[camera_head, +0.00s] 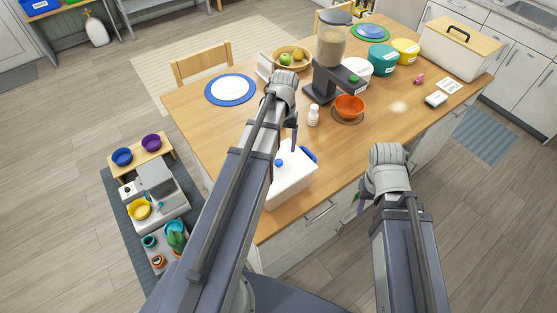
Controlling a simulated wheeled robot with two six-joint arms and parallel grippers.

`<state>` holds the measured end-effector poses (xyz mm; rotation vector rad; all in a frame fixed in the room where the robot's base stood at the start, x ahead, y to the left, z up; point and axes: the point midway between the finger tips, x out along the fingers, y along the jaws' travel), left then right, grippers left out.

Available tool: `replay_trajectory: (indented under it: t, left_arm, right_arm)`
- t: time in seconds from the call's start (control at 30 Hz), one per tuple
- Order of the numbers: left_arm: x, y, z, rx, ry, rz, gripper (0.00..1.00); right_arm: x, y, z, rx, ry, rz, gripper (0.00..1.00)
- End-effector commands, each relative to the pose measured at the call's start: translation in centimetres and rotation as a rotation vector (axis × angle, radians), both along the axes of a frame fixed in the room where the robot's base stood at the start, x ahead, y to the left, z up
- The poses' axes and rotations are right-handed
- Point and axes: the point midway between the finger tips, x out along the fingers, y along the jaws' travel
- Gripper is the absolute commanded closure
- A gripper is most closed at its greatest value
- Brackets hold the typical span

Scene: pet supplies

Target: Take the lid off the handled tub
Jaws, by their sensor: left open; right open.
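A white box-shaped tub (294,184) with a blue knob (279,163) on top and a blue part at its far right edge stands near the table's front edge. My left arm covers its left side. A larger white tub (449,55) with a wooden lid (465,37) and a dark handle on top stands at the table's far right, lid on. My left gripper (294,140) points down just above and behind the blue-knobbed tub, open and partly hidden by its arm. My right gripper (361,203) is open and empty in front of the table's edge, mostly hidden by its wrist.
A dark feeder with a clear hopper (332,45), an orange bowl (349,106) and a white bottle (313,115) stand beyond my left gripper. The table (430,125) is clear at front right.

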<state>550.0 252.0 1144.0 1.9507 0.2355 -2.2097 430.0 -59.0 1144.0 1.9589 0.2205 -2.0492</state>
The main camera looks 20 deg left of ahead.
Motion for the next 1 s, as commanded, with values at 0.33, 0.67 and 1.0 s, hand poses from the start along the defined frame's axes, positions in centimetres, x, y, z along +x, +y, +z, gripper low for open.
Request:
replay_trajectory:
  t: [0.33,0.67,1.0]
  left_arm:
    - [0.4,1.1,-0.7,-0.005,0.027,0.03,0.26]
    - [0.1,1.0,-2.8,-0.004,0.026,0.029,0.26]
    - [-0.2,1.0,-4.7,-0.004,0.026,0.029,0.26]
  right_arm:
    - [0.0,0.0,-0.8,0.0,0.0,0.0,0.5]
    - [0.0,0.0,-2.8,0.0,-0.001,-0.003,0.5]
    - [0.0,0.0,-4.8,0.001,-0.002,-0.001,0.5]
